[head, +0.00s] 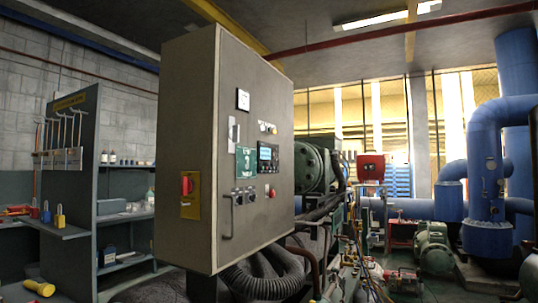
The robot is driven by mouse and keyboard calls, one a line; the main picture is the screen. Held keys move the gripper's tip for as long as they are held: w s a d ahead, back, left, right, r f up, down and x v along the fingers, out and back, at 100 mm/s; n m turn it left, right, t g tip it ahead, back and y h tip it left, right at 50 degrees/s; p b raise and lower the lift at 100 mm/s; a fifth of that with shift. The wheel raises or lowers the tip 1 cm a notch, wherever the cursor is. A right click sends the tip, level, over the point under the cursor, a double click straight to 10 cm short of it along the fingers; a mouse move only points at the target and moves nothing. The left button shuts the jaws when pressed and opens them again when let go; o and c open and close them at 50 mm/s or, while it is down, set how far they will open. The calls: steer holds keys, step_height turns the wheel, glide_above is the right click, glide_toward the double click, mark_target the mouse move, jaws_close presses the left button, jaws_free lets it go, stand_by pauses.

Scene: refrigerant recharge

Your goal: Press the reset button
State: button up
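A large grey control cabinet (187,120) stands upright in the middle left of the head view. Its right-hand face carries the controls: a small display panel (268,157), a green label plate (245,162), a gauge (243,99) and a red button (271,191) low on the right. Two dark round controls (244,197) sit left of the red button, and small indicators (267,128) sit above the display. The labels are too small to read, so I cannot tell which control is the reset button. My gripper is not in view.
A red rotary switch (187,185) on a yellow plate is on the cabinet's left face. Below are corrugated hoses (265,280). A shelf unit (75,232) with padlocks stands left; green machinery (434,250) and blue pipes (484,180) stand right.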

jaws_close()
stand_by(1.4)
